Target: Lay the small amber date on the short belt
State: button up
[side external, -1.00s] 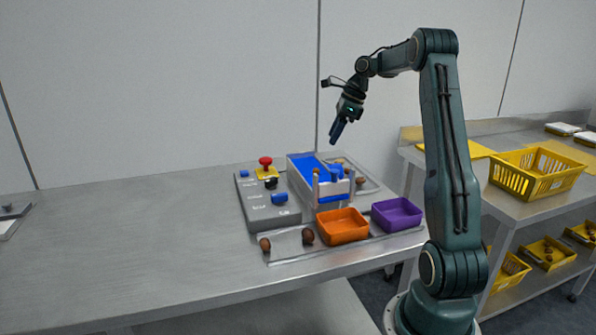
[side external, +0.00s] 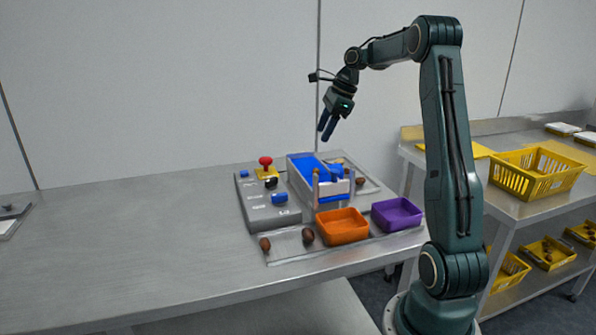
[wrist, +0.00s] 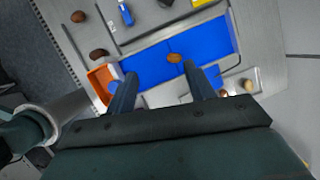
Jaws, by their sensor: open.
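The short belt is a bright blue strip in a pale frame in the side view (side external: 308,168); it also fills the middle of the wrist view (wrist: 213,40). A small amber-brown date (wrist: 175,57) shows against the blue belt in the wrist view, beyond and between my fingers, nearer the right one. I cannot make it out on the belt in the side view. My gripper (side external: 326,131) is open and empty, above the belt and well clear of it, fingers pointing down. Its two dark fingers also show in the wrist view (wrist: 162,77).
Two darker dates (side external: 265,245) (side external: 308,237) lie on the front tray. An orange bin (side external: 343,228) and a purple bin (side external: 397,215) stand right of them. A grey control box (side external: 262,208) with a red button (side external: 265,161) stands left.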

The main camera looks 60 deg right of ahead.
jog(key=s+a+r+n+h, duration=0.1)
jog(key=a+r+n, duration=0.2)
jog(key=a+n, duration=0.6)
jog(key=s+a+r+n, duration=0.1)
jog(key=a+r+n, duration=0.25)
jog(key=a, duration=1.05)
jog(key=s+a+f+n, duration=0.2)
jog(key=s+a+n, duration=0.3)
jog(key=s+n, duration=0.3)
jog(key=s+a+f+n+t, duration=0.1)
jog(key=s+a+f+n, duration=0.2)
jog(key=s+a+n, duration=0.3)
jog(key=shift+s+a+f+n+h, duration=0.2)
jog(key=shift+s+f+n+h, duration=0.1)
jog(key=shift+s+n, duration=0.9)
